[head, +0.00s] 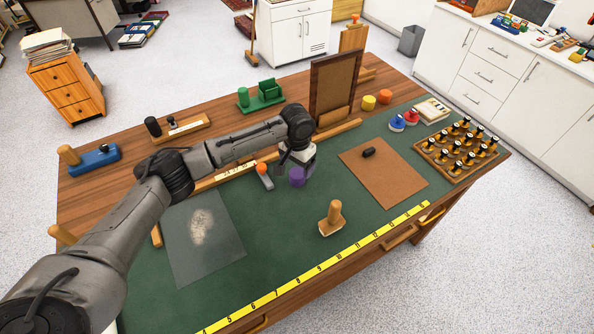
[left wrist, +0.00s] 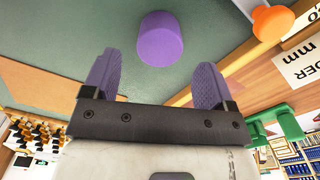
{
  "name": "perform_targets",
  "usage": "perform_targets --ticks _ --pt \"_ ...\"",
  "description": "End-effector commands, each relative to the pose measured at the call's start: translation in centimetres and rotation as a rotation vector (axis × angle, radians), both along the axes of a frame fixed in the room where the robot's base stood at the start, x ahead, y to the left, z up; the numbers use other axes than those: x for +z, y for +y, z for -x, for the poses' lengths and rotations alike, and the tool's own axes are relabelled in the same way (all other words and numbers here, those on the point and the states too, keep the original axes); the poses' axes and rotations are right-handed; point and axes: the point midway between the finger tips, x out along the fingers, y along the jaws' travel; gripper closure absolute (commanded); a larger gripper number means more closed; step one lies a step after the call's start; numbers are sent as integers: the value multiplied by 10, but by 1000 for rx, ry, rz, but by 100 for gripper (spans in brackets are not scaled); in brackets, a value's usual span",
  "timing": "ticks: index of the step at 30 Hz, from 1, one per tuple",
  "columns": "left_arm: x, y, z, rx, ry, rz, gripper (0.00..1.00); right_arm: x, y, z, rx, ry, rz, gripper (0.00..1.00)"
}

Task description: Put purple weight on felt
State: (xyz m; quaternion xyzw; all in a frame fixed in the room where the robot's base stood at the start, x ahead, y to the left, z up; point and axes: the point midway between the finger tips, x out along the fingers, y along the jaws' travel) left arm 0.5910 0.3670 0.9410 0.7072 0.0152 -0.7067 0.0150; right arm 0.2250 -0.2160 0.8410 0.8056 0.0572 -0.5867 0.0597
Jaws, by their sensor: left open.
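The purple weight (head: 297,178) is a short cylinder standing on the green work mat (head: 270,222), right below my left gripper (head: 294,168). In the left wrist view the purple weight (left wrist: 160,40) shows just beyond the open purple fingers of the left gripper (left wrist: 158,63), roughly centred between them; I cannot tell whether they touch it. A grey sheet (head: 222,245) with a pale smudge lies at the left of the mat. A brown sheet (head: 400,180) with a small black object on it lies at the right. I cannot tell which sheet is the felt. My right gripper is not in view.
An orange-topped grey tool (head: 264,178) lies just left of the weight. A framed board (head: 330,88) stands behind the gripper. A wooden-handled block (head: 331,217) stands in front. A rack of dark-topped pieces (head: 440,153) is at the right.

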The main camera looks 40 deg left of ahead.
Motion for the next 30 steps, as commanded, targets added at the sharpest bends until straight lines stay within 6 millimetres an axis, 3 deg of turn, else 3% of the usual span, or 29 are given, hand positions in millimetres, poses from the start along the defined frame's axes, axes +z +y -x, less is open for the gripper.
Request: perform_targets --ticks 6,12,30 --pt "40 0 0 1 -2 0 21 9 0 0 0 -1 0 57" --pt "61 0 0 1 -1 0 21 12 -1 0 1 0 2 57" --pt "69 0 0 1 1 0 21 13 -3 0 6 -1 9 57"
